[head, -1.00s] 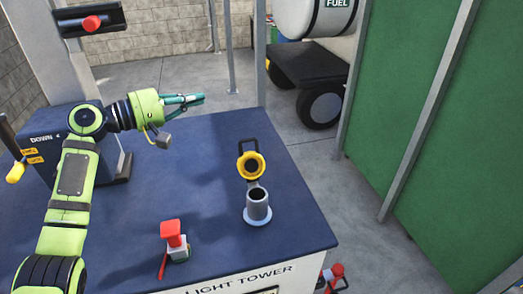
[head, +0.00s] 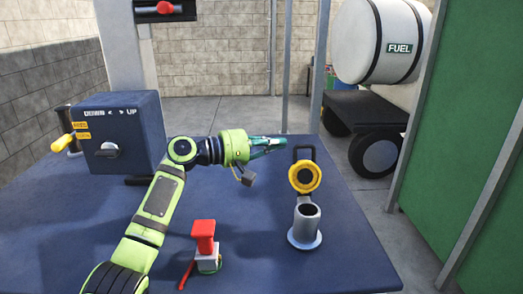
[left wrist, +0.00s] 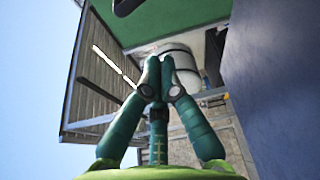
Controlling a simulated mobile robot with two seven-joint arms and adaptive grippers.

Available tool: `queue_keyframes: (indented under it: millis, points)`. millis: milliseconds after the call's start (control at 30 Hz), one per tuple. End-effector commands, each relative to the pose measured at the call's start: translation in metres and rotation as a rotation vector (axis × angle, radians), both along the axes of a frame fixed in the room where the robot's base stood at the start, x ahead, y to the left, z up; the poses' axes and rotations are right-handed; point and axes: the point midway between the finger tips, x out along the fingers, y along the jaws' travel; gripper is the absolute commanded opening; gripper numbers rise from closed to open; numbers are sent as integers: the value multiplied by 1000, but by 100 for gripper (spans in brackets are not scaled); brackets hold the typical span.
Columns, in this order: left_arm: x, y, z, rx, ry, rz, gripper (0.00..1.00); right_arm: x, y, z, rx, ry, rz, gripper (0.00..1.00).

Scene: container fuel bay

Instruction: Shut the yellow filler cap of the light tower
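The yellow filler cap (head: 305,190) stands open in the head view, a yellow ring with a dark middle and a black loop handle (head: 304,153) on top. It rises behind the grey filler neck (head: 307,225), whose dark mouth is uncovered. My left gripper (head: 284,143) comes from the left, its teal fingers pointing right. Its tips are just left of the black loop, with no contact that I can make out. In the left wrist view the fingertips (left wrist: 160,65) meet with nothing visible between them. My right gripper is not in view.
On the blue tower top (head: 255,265) a red-topped switch (head: 204,240) stands left of the neck. A blue control box (head: 115,130) with a yellow-handled lever is at the left. A grey post (head: 285,65) rises behind. A white fuel tank (head: 380,40) and green panel (head: 470,150) lie right.

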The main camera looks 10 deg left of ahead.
Motion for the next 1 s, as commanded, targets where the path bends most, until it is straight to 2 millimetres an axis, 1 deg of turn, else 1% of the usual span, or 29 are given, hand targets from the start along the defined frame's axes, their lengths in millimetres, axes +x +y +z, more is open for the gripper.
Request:
queue_keyframes:
  millis: [33,100,267,300,333,700,833,1000]
  points:
    - [4,-8,-2,0,0,-1,0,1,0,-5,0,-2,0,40]
    - [10,-18,-3,0,0,-1,0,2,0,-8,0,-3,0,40]
    - [21,-38,-4,0,0,0,0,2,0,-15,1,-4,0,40]
    - [17,-35,-1,2,-1,2,0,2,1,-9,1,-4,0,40]
    - [14,-35,0,3,-2,2,0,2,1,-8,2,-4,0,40]
    - [-13,-40,4,1,1,2,0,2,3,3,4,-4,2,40]
    - [-18,-41,4,1,1,2,0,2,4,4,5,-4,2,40]
    - [-19,-41,4,1,1,2,0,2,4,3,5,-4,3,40]
